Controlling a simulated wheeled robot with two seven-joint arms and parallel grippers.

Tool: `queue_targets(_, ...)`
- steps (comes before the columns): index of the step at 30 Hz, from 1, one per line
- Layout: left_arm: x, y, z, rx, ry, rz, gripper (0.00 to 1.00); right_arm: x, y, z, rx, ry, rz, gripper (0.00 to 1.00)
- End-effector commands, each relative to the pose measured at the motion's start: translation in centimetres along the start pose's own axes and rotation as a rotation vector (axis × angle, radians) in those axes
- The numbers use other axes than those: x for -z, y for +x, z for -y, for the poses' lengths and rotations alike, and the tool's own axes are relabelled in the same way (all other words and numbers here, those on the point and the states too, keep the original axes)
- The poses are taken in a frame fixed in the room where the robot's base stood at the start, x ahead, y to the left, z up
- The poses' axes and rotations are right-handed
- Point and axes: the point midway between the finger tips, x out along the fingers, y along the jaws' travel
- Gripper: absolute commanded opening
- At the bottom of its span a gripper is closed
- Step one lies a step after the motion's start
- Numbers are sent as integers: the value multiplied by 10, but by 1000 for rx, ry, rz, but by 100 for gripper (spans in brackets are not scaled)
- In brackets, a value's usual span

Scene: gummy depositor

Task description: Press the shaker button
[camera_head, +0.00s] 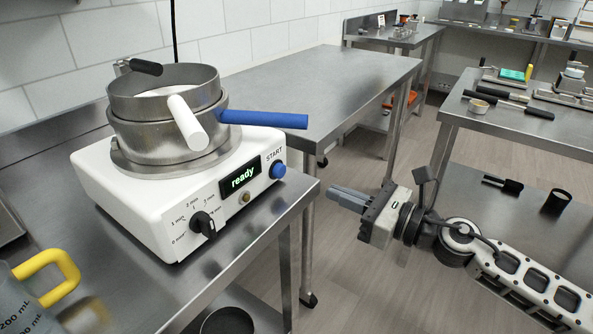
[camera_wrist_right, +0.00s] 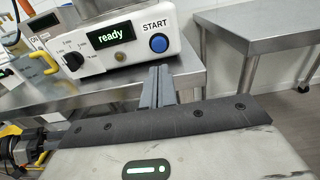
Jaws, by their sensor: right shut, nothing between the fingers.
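The white shaker base (camera_head: 150,205) stands on a steel table, its display (camera_head: 241,178) lit green with "ready". The round blue START button (camera_head: 278,170) is at the right end of its front panel. It also shows in the right wrist view (camera_wrist_right: 159,43). My right gripper (camera_head: 335,192) is shut and empty, to the right of the button and apart from it in the head view. In the right wrist view its closed fingers (camera_wrist_right: 161,80) point toward the panel, just below the button in the picture.
Stacked metal sieves (camera_head: 160,125) with a white and a blue handle (camera_head: 265,119) sit on the shaker; the blue handle reaches out above the button. A black dial (camera_head: 203,223) is left of the display. A yellow-handled jug (camera_head: 20,300) stands at lower left.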

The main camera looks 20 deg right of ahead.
Motion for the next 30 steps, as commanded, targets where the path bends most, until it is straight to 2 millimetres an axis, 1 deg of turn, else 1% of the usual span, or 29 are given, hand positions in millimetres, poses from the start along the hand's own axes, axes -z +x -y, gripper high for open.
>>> queue_targets(1,4,-2,0,4,5,5,38,-6,10,0,-1,-4,4,0)
queue_targets(9,11,-6,2,19,34,21,38,-6,63,-1,-2,-1,3,0)
queue_targets(12,11,-7,3,21,42,29,38,-4,78,0,-1,0,3,0)
queue_targets(15,8,-7,4,23,47,40,38,-2,89,0,0,0,2,0)
queue_targets(21,6,-8,4,24,54,46,38,0,98,-1,-1,0,-1,0)
queue_targets(30,6,-8,4,23,56,46,38,0,98,0,-1,0,-1,0)
